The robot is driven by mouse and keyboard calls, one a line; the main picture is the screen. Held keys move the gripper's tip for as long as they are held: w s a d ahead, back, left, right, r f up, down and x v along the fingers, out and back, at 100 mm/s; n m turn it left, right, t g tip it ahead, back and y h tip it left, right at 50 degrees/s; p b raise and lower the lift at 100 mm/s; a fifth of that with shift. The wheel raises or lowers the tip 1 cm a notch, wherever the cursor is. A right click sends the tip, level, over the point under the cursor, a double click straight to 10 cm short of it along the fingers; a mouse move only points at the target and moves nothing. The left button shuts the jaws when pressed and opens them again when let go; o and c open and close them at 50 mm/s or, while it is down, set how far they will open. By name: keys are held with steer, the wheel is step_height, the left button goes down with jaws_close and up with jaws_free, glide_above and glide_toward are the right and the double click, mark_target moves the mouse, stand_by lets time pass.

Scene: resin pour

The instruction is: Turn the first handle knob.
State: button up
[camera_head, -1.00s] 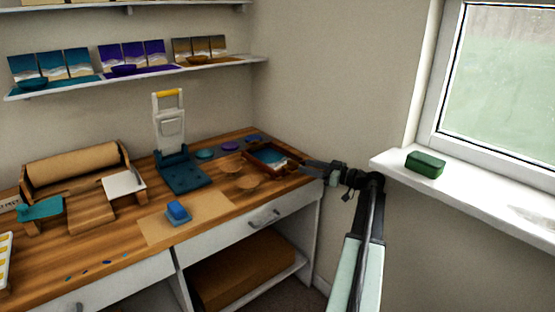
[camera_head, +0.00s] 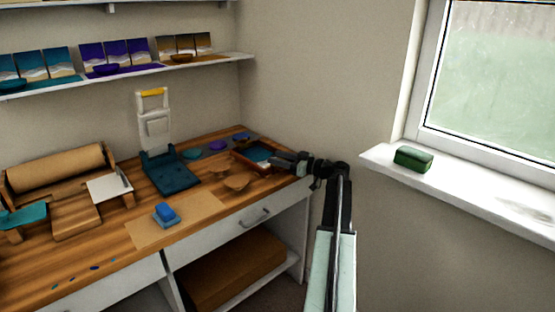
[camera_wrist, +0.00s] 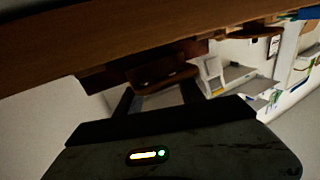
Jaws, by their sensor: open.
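No knob is clearly recognisable in either view. A grey bar handle (camera_head: 256,217) is on the front of the white drawer (camera_head: 222,231) under the wooden bench. My gripper (camera_head: 276,160) is at the bench's right end, close beside a small red-brown framed tray (camera_head: 237,158) with a blue inside. I cannot tell whether it touches the tray. In the wrist view my gripper (camera_wrist: 158,97) shows two dark fingers apart. A brown object (camera_wrist: 162,79) appears beyond and between them, under a wooden surface; I cannot tell what it is.
The wooden bench (camera_head: 120,228) holds a blue press (camera_head: 172,183), a blue block (camera_head: 166,212) and a brown roll (camera_head: 58,168). A green box (camera_head: 413,157) sits on the white sill (camera_head: 470,190). A cardboard box (camera_head: 235,270) lies below the drawer.

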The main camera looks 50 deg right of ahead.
jaws_close()
steer(key=shift+w+a, duration=0.1)
steer(key=shift+a, duration=0.1)
steer(key=shift+d, duration=0.15)
steer(key=shift+s+m+t+h, duration=0.2)
steer(key=shift+m+t+h, duration=0.2)
steer(key=shift+m+h, duration=1.9)
steer(key=shift+h, duration=0.8)
steer(key=shift+m+h, duration=0.6)
steer(key=shift+h, duration=0.8)
steer(key=shift+d+g+h, duration=0.15)
steer(key=shift+g+h, duration=0.15)
steer(key=shift+w, duration=0.1)
